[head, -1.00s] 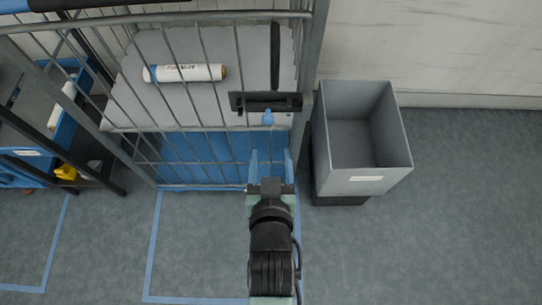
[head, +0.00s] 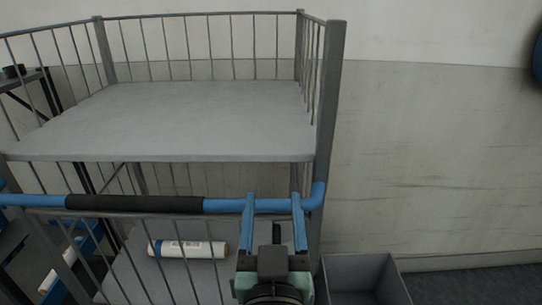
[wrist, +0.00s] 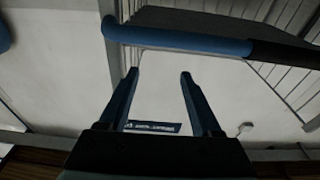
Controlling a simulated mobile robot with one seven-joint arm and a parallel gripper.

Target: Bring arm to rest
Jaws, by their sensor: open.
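My gripper (head: 272,199) is in the lower middle of the head view, in front of the wire cage trolley. Its two blue fingers are apart with nothing between them, pointing up near the trolley's blue handle bar (head: 225,206). In the wrist view the open fingers (wrist: 158,75) also show, with the blue bar (wrist: 180,40) beyond them. I cannot tell whether the fingers touch the bar. A white wadding roll (head: 188,249) with a blue end lies on the trolley's lower shelf, left of my gripper.
The trolley's grey upper shelf (head: 190,115) is empty, with wire sides around it. A grey open bin (head: 362,275) stands at lower right. Another white roll (head: 54,273) shows at lower left by a blue rack.

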